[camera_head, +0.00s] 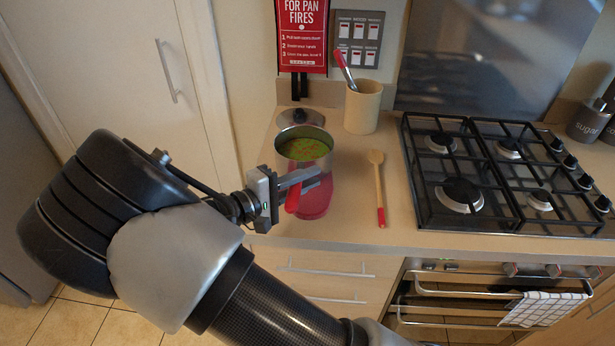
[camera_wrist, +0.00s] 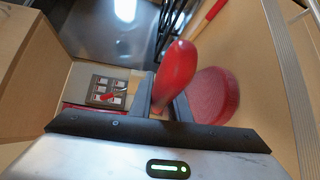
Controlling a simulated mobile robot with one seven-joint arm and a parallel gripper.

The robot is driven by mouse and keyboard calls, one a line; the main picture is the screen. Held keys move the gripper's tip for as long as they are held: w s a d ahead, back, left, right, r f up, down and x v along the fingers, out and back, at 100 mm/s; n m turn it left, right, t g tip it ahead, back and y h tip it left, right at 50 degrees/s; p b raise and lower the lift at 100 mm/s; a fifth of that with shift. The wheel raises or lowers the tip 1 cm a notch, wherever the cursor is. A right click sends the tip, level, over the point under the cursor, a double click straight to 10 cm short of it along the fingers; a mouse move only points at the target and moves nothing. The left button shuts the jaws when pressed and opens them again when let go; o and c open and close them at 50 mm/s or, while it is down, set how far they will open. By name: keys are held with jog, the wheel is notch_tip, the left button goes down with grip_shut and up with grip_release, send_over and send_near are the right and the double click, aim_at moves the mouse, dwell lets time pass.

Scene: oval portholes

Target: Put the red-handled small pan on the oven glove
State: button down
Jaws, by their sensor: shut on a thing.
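The small pan (camera_head: 303,148) is steel, holds green food with red bits, and looks upright at the left part of the counter. Its red handle (camera_head: 293,197) points toward the front; it also shows in the wrist view (camera_wrist: 176,70). My gripper (camera_head: 300,182) is shut on this handle, with a finger on each side in the wrist view (camera_wrist: 163,100). The red oven glove (camera_head: 318,203) lies flat on the counter below the handle and fingers, partly hidden; its rounded end shows in the wrist view (camera_wrist: 213,95). I cannot tell whether the pan's base touches anything.
A lid (camera_head: 299,117) lies behind the pan. A cream crock (camera_head: 362,108) with a red-handled utensil stands at the back. A wooden spoon (camera_head: 378,185) lies right of the glove. The gas hob (camera_head: 490,180) is farther right. Bare counter separates spoon and hob.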

jog(key=c, duration=1.7)
grip_release()
jog(key=shift+o, duration=0.2)
jog(key=shift+r, duration=0.15)
jog(key=v, duration=1.2)
